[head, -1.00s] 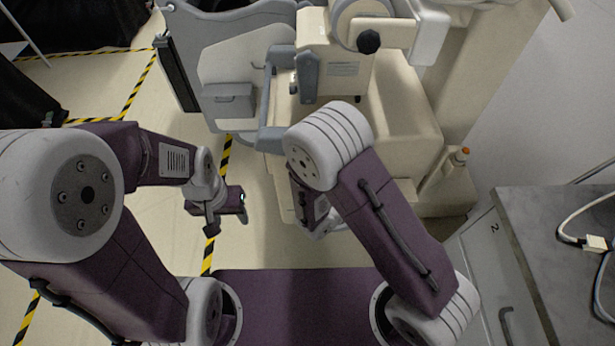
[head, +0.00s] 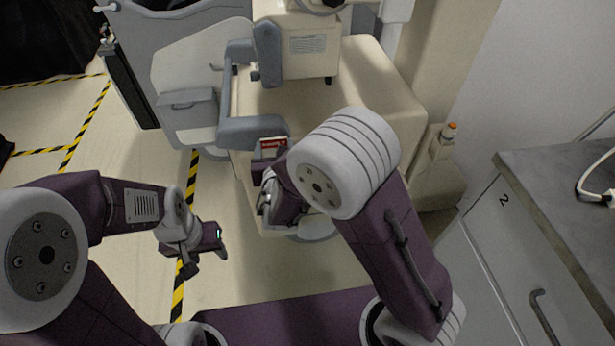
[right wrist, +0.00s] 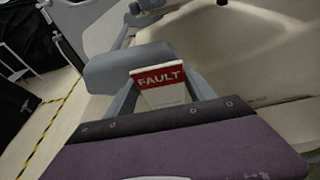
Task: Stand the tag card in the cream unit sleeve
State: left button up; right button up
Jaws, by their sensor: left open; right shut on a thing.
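The tag card (head: 273,144), white with a red band, shows just above my right gripper (head: 269,158) in the head view. In the right wrist view the card (right wrist: 162,88) stands upright between the fingers of my right gripper (right wrist: 163,97), with FAULT readable on it. The gripper is shut on its lower part. The cream unit (head: 365,90) stands behind it. I cannot make out its sleeve in either view. My left gripper (head: 209,250) is open and empty over the floor at lower left.
A grey padded armrest (head: 252,132) on the cream unit is right behind the card. A grey-topped cabinet (head: 560,170) is at right. Floor with yellow-black tape (head: 190,190) is clear at left.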

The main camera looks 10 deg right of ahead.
aim_at(274, 151)
jog(key=f+b, duration=0.1)
jog(key=b, duration=0.1)
jog(key=f+b, duration=0.1)
jog(key=shift+w+a+f, duration=0.25)
jog(key=shift+f, duration=0.05)
jog(key=shift+f+t+b, duration=0.2)
jog(key=shift+t+b, duration=0.2)
jog(key=shift+b, duration=0.2)
pick_arm(q)
notch_tip(274, 151, down, 7)
jog(key=shift+r, duration=0.2)
pick_arm(e)
jog(key=shift+r, duration=0.1)
jog(key=shift+d, duration=0.1)
pick_arm(q)
notch_tip(274, 151, down, 4)
jog(key=b, duration=0.4)
jog(key=shift+f, duration=0.25)
pick_arm(e)
notch_tip(274, 151, down, 6)
jog(key=shift+r, duration=0.2)
jog(key=o, duration=1.4)
